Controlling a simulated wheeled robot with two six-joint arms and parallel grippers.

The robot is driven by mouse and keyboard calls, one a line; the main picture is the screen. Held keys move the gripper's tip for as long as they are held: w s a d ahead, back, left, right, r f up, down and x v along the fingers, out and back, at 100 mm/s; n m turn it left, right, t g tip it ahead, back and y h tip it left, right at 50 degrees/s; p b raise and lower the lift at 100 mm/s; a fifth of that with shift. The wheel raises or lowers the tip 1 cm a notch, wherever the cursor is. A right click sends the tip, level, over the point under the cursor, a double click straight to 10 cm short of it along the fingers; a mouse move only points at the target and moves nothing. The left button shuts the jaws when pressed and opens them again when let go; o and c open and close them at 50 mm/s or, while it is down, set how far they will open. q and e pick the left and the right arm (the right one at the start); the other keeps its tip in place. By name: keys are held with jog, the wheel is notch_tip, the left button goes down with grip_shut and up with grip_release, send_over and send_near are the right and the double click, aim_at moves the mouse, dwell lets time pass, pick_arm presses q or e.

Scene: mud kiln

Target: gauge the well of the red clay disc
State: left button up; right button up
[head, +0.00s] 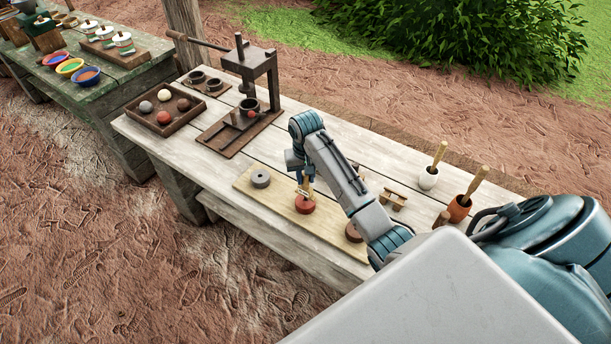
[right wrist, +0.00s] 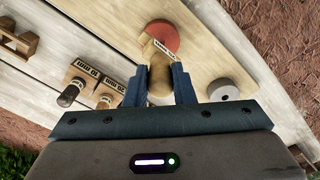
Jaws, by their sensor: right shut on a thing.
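The red clay disc (head: 305,206) lies on a pale board (head: 279,209) on the workbench; it also shows in the right wrist view (right wrist: 165,32). My right gripper (head: 305,184) is right above it, shut on the wooden handle of a gauge (right wrist: 160,82). In the right wrist view the gauge's pale lettered strip lies over the disc's near edge. The disc's well is hidden, and I cannot tell whether the gauge's tip is in it. A grey disc (head: 261,178) lies to the left on the board, and a brown disc (head: 353,233) to the right, partly behind my arm. My left gripper is out of view.
Two labelled wooden gauges (right wrist: 79,80) (right wrist: 110,94) lie beside the board. A press (head: 248,95) and a tray of balls (head: 165,110) stand at the left.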

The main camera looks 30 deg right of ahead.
jog(key=shift+f, duration=1.4)
dwell(1.4)
jog(key=o, duration=1)
